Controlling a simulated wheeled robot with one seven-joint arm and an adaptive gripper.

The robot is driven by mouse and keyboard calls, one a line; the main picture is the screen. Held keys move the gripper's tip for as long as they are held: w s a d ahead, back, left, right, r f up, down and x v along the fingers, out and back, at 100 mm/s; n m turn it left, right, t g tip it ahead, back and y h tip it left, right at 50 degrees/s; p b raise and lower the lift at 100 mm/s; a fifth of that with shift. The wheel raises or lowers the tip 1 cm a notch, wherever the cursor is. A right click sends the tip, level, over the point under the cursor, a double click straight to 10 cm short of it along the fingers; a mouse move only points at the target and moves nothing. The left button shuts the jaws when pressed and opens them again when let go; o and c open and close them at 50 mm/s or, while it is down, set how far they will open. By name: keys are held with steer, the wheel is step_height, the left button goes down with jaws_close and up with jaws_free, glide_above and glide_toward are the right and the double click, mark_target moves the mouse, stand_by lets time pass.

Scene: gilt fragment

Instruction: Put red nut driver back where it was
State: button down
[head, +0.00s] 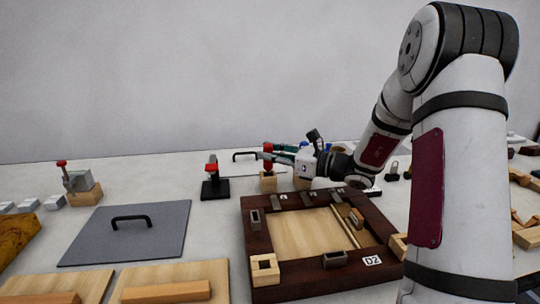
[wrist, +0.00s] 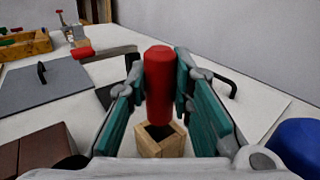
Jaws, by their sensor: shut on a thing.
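The red nut driver (wrist: 158,85) stands upright between the two teal-padded fingers of my gripper (wrist: 160,100) in the wrist view. My gripper is shut on its red handle. Directly below is a small wooden block holder (wrist: 160,146) with a dark square opening in its top. The handle's lower end overlaps the opening in this view; I cannot tell how far the shaft sits in it. In the head view the red driver (head: 268,148) shows at the tips of my gripper (head: 277,155), above the wooden holder (head: 268,182).
A red-topped black clamp stand (head: 214,182) is left of the holder. A dark wooden frame tray (head: 290,278) lies in front. A grey plate with a handle (head: 95,240) lies left. A blue round object (wrist: 298,145) is close at right in the wrist view.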

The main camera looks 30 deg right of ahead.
steer(key=shift+f, duration=0.15)
steer(key=c, duration=1.4)
jaws_free()
